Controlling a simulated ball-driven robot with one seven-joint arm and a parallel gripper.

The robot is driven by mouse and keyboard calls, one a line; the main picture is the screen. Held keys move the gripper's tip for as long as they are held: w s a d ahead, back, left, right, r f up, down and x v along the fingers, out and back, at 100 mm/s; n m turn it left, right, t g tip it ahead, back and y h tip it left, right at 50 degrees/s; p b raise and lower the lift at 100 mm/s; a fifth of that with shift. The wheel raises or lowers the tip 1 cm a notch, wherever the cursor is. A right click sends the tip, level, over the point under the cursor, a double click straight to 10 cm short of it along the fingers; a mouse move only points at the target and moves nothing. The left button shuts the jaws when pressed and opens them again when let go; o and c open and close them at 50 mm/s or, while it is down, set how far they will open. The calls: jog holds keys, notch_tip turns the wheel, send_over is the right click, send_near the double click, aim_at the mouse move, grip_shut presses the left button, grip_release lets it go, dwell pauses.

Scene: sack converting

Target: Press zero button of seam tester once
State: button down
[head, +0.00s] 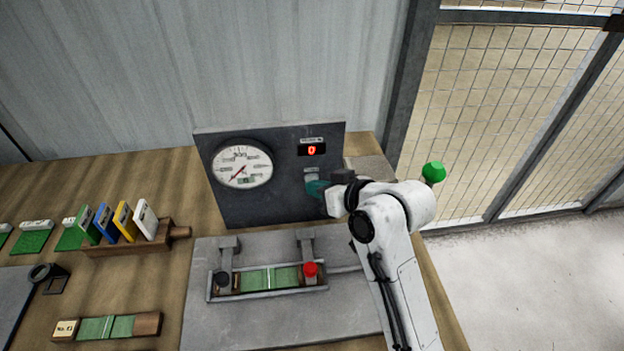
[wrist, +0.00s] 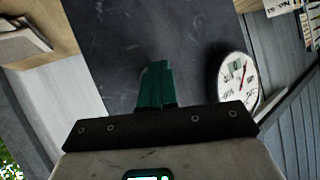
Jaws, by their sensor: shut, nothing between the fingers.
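The seam tester (head: 270,205) is an upright dark panel at the back of the bench. It carries a round white dial (head: 243,166) and a small display (head: 312,150) with a red 0. A small pale label (head: 311,169) sits below the display. My gripper (head: 314,187) has its teal fingers at the panel just under this label; whether they touch it I cannot tell. I see no button clearly there; the fingers cover that spot. In the wrist view the fingers (wrist: 155,84) are together and empty, pointing at the dark panel, with the dial (wrist: 237,82) to their right.
In front of the panel, a grey plate (head: 215,325) bears two clamps, one with a red knob (head: 310,269), over a green strip (head: 271,279). A wooden rack (head: 128,240) of coloured cards stands left. A green ball (head: 433,172) shows beside my arm. Mesh fencing (head: 500,110) stands right.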

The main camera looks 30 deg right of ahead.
jog(key=shift+s+a+p, duration=0.25)
jog(key=shift+s+p, duration=0.1)
jog(key=shift+s, duration=0.4)
jog(key=shift+s+a+p, duration=0.25)
jog(key=shift+s, duration=0.55)
jog(key=shift+s+a+p, duration=0.25)
jog(key=shift+s+p, duration=0.05)
jog(key=shift+s, duration=0.5)
jog(key=shift+s+a+p, duration=0.25)
jog(key=shift+s, duration=0.55)
